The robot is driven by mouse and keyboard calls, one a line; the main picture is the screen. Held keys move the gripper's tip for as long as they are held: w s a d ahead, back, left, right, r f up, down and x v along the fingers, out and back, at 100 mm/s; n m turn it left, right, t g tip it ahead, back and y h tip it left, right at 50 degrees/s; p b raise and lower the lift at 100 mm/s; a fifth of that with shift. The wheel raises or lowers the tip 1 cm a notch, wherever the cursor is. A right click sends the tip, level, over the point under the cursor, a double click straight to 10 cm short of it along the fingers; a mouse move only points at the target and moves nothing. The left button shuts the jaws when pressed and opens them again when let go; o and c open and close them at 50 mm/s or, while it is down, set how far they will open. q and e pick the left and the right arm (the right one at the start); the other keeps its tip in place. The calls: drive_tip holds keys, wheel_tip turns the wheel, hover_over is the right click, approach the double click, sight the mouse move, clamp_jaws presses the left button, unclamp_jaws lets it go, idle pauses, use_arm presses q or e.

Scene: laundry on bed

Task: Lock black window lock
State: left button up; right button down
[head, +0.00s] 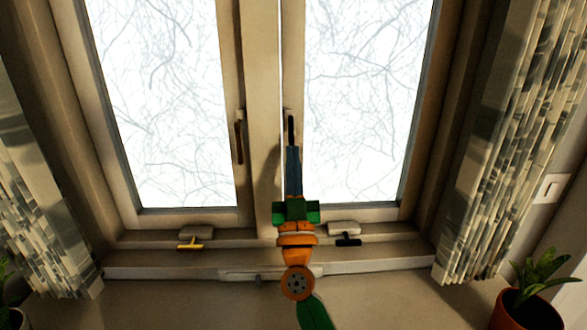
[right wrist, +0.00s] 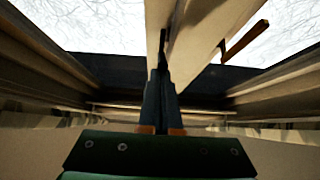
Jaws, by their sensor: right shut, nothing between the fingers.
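A slim black window handle (head: 291,128) hangs vertically on the inner frame of the right sash; I take it to be the black window lock. Its black end (right wrist: 163,45) also shows in the right wrist view, just beyond my fingertips. My right gripper (head: 293,152) reaches up from below, fingers together and empty, at the handle's lower end. Whether the fingers touch it I cannot tell. The fingers also show in the right wrist view (right wrist: 160,73). A smaller black catch (head: 348,241) sits on the lower right frame. My left gripper is not in view.
A brown handle (head: 239,140) hangs on the left sash, and a yellow catch (head: 190,245) sits on the lower left frame. Patterned curtains (head: 510,130) hang at both sides. A potted plant (head: 530,305) stands at lower right. Both window panes look closed.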

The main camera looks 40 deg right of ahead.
wheel_tip(320, 180, down, 8)
drive_tip(key=s+h+b, duration=0.1)
drive_tip(key=b, duration=0.4)
drive_tip(key=shift+s+a+f+t+b, duration=0.2)
drive_tip(key=shift+s+a+t+b, duration=0.15)
drive_tip(key=shift+a, duration=0.1)
idle(0.4)
